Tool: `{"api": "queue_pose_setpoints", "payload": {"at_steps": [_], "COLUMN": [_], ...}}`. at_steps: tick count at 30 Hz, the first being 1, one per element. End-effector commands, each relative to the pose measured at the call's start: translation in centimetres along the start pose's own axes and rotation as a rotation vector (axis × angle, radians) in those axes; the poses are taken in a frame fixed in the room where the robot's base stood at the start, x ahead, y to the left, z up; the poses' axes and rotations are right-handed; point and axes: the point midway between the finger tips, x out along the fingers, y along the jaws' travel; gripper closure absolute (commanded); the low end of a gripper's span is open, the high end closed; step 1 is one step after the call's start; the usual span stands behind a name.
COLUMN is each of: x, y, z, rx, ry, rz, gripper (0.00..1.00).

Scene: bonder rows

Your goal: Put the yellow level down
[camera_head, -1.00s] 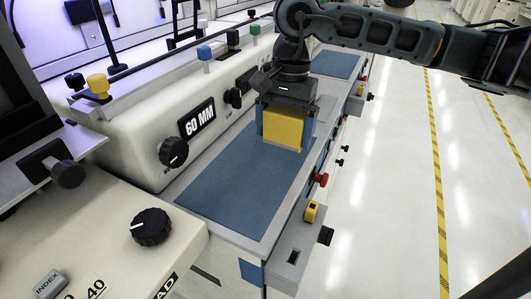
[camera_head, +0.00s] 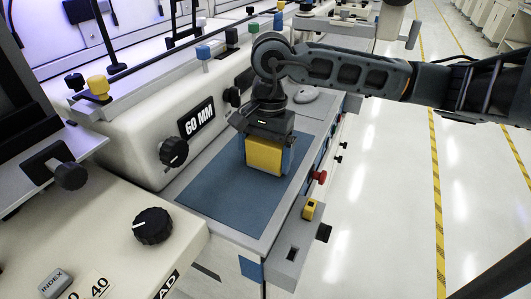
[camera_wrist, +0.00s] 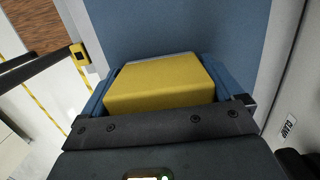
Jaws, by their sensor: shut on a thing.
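The yellow level (camera_head: 264,157) is a yellow block between the two blue fingers of my gripper (camera_head: 266,160), over the blue mat (camera_head: 215,192) on the machine's worktop. In the head view its lower edge is close to the mat; I cannot tell whether it touches. In the wrist view the level (camera_wrist: 162,84) fills the space between the fingers (camera_wrist: 160,85), with the blue mat (camera_wrist: 180,25) beyond it. The gripper is shut on the level and points down. The level's far side is hidden.
A machine housing marked 60 MM, with a black knob (camera_head: 174,152), stands left of the mat. A grey mouse-like object (camera_head: 304,95) lies behind the gripper. A red knob (camera_head: 320,177) and yellow switch (camera_head: 310,209) line the front edge. The mat's near part is bare.

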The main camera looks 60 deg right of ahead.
Motion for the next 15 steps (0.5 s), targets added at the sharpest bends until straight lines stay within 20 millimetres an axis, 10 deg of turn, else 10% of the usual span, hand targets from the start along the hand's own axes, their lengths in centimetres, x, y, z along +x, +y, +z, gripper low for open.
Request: {"api": "queue_pose_setpoints", "payload": {"at_steps": [4, 5, 6, 15], "x": [0.37, 0.23, 0.21, -0.04], "y": [-0.01, 0.0, 0.0, 0.0], "z": [-0.07, -0.05, -0.04, 0.02], "rx": [0.0, 0.0, 0.0, 0.0], "ry": [0.001, 0.001, 0.001, -0.001], "rz": [0.0, 0.0, 0.0, 0.0], "gripper": [0.47, 0.04, 0.0, 0.0]}}
